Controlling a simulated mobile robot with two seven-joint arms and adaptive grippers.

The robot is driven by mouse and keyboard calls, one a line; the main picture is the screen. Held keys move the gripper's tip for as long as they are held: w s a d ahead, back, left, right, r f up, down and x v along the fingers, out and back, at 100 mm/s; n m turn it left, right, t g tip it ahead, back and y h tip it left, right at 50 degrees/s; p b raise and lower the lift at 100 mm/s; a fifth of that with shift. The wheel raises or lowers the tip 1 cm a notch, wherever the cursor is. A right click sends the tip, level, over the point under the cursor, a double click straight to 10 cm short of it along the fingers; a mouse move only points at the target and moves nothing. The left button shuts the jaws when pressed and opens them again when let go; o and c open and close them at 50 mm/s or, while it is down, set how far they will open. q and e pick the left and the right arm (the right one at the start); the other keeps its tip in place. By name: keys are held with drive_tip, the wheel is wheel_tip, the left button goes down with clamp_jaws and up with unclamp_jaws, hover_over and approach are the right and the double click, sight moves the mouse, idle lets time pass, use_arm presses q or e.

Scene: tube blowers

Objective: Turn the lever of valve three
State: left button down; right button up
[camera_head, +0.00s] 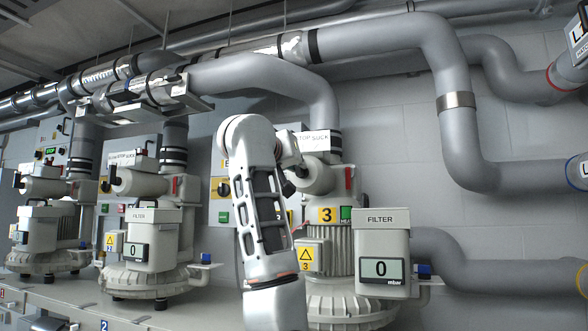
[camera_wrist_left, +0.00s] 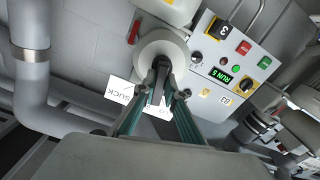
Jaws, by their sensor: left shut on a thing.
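Valve three (camera_head: 322,180) is the pale valve body on top of the blower with the yellow 3 sign (camera_head: 326,215). In the left wrist view its round end (camera_wrist_left: 162,46) faces me, with a dark lever (camera_wrist_left: 160,74) at its lower part. My left gripper (camera_wrist_left: 160,90) is shut on that lever, one finger on each side. In the head view my left gripper (camera_head: 292,168) is at the left side of the valve. My own arm link hides part of the lever there. My right gripper is in neither view.
A grey filter box (camera_head: 381,228) reading 0 stands right of the blower. A control panel (camera_wrist_left: 228,65) with buttons is beside the valve. Two similar blowers, including one with a filter box (camera_head: 151,230), stand left. Large grey pipes (camera_head: 463,130) run above and right.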

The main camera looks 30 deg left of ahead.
use_arm(q)
drive_tip(key=m, duration=0.2)
drive_tip(key=shift+w+d+m, duration=0.1)
drive_tip(key=shift+d+m, duration=0.05)
drive_tip(key=shift+m, duration=0.15)
drive_tip(key=shift+b, duration=0.3)
drive_tip(key=c, duration=2.1)
unclamp_jaws()
drive_tip(key=shift+f, duration=0.1)
drive_tip(key=shift+w, duration=0.1)
